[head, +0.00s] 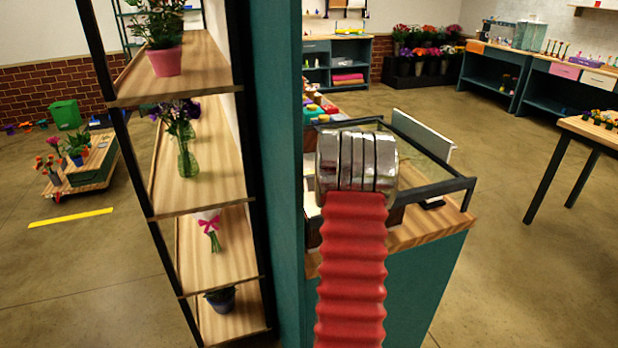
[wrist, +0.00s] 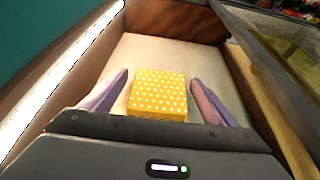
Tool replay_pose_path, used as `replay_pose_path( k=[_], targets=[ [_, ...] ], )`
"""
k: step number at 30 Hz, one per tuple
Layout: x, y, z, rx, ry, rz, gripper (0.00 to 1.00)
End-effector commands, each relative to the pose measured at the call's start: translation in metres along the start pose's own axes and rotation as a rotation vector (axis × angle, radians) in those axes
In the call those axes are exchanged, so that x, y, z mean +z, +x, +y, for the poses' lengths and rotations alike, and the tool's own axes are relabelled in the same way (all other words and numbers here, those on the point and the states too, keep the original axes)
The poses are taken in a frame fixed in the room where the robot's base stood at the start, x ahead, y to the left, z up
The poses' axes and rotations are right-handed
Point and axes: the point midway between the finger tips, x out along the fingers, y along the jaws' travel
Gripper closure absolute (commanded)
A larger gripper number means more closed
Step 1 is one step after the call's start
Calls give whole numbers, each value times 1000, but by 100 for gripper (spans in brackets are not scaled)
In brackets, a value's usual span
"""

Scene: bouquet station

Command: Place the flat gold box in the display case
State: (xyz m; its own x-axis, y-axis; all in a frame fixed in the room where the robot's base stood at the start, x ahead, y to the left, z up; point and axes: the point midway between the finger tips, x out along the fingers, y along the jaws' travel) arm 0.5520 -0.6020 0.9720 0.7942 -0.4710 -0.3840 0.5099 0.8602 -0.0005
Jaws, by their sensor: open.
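The flat gold box (wrist: 158,90) is yellow with white dots and shows in the wrist view. It lies flat on the pale floor of the display case (wrist: 150,50), which has brown inner walls. My gripper (wrist: 160,76) is open, with one purple finger on each side of the box. A gap shows between the box and each finger. In the head view the display case (head: 445,187) has a dark frame and glass, and stands on a wood-topped teal counter. My arm hides part of it, and the gripper and box are not visible there.
In the wrist view a bright light strip (wrist: 65,70) runs along the left wall and a dark frame (wrist: 265,85) along the right. In the head view a teal post (head: 272,120) and plant shelves (head: 195,180) stand close on the left. Open floor lies right of the counter.

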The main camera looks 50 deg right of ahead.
Motion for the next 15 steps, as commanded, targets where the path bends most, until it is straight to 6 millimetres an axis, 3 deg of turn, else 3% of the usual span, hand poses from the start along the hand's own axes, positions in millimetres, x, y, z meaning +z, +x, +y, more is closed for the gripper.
replay_pose_path(
  k=[11,15],
  targets=[
    [10,-4,-1,-1,-1,-1,19],
    [12,-18,-1,-2,1,0,19]
  ],
)
